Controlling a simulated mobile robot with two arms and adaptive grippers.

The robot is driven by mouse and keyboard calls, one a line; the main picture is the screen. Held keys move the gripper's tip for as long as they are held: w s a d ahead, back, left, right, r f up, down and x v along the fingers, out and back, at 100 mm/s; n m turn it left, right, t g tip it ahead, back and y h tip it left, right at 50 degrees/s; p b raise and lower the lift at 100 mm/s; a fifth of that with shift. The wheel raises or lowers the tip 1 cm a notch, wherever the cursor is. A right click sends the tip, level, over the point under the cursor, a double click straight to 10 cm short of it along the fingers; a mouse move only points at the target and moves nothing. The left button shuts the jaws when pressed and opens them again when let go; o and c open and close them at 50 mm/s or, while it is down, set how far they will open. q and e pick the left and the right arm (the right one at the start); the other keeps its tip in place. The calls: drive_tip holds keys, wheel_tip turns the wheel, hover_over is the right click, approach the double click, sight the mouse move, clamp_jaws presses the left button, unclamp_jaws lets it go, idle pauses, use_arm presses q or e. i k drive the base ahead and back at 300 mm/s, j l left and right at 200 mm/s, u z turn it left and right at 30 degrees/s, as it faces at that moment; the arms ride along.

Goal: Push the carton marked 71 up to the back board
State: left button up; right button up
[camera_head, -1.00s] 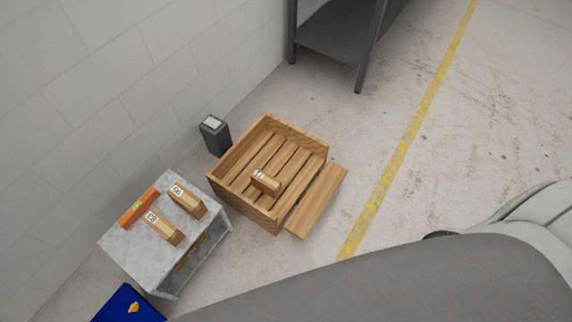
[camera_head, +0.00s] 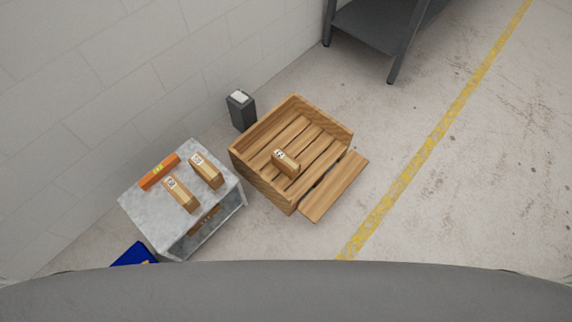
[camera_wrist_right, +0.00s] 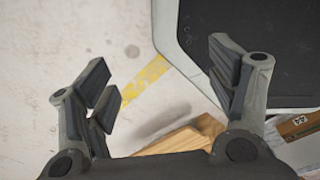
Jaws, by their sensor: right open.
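A small tan carton (camera_head: 285,163) with a white label lies on the slatted floor of an open wooden crate (camera_head: 262,187) in the head view. Its number is too small to read surely. It sits near the middle of the floor, apart from the crate's back board (camera_head: 258,128) at the upper left. My right gripper (camera_wrist_right: 165,77) is open and empty in the right wrist view, over the floor. A labelled wooden piece (camera_wrist_right: 300,124) shows at that view's right edge; I cannot tell which it is. My left gripper is not in view.
A grey stand (camera_head: 146,209) left of the crate holds two labelled cartons (camera_head: 206,170) (camera_head: 180,193) and an orange level (camera_head: 159,171). A loose or lowered board (camera_head: 335,187) lies at the crate's lower right. A dark post (camera_head: 241,111) stands behind. The floor at right is clear.

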sight(281, 160)
drive_tip(key=i+l, duration=0.15)
drive_tip(key=l, duration=0.2)
drive_tip(key=i+l, duration=0.1)
drive_tip(key=l, duration=0.2)
drive_tip(key=i+l+u, duration=0.1)
drive_tip(key=l, duration=0.25)
drive_tip(key=i+l, duration=0.15)
drive_tip(key=l, duration=0.15)
drive_tip(key=i+l, duration=0.15)
drive_tip(key=l, duration=0.2)
drive_tip(key=l+u, duration=0.1)
drive_tip(key=u, duration=1.3)
